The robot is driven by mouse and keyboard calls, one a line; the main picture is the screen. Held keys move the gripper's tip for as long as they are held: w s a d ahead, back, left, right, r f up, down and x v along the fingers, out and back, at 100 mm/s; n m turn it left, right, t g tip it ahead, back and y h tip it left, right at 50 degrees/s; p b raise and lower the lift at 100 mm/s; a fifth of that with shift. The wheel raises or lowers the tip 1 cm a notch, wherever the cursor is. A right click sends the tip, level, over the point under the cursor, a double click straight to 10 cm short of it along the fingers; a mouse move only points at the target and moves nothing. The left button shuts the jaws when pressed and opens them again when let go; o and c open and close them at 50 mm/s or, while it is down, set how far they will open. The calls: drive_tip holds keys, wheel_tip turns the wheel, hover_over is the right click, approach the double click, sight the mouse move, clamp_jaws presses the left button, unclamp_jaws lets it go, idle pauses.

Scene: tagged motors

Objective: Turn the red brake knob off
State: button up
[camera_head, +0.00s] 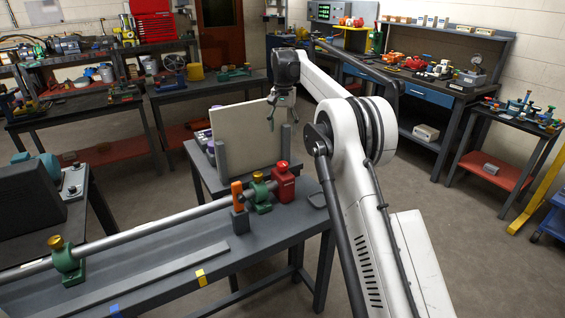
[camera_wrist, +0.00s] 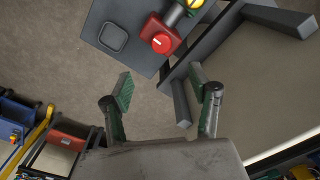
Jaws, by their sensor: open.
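The red brake knob (camera_head: 282,167) sits on top of a red brake block (camera_head: 284,188) at the right end of a long steel shaft (camera_head: 150,232) on the near bench. In the wrist view the round knob (camera_wrist: 162,43) shows a pale line across its face, and the red block (camera_wrist: 152,28) lies under it. My gripper (camera_head: 279,112) hangs above and behind the brake, fingers pointing down, apart from the knob. In the wrist view my gripper (camera_wrist: 161,88) has its fingers spread with nothing between them; the knob appears beyond the fingertips.
Green bearing blocks (camera_head: 68,260) with yellow caps carry the shaft. An orange-topped post (camera_head: 237,192) stands left of the brake. A pale upright panel (camera_head: 246,135) with grey posts stands behind it. A dark square tray (camera_wrist: 113,37) lies beside the brake. Open floor surrounds the bench's right end.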

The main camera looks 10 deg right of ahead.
sight(282, 163)
drive_tip(key=f, duration=1)
drive_tip(key=w+f+p, duration=0.1)
drive_tip(key=f, duration=0.5)
drive_tip(key=shift+f, duration=0.1)
drive_tip(key=shift+c, duration=0.2)
drive_tip(key=c, duration=1.1)
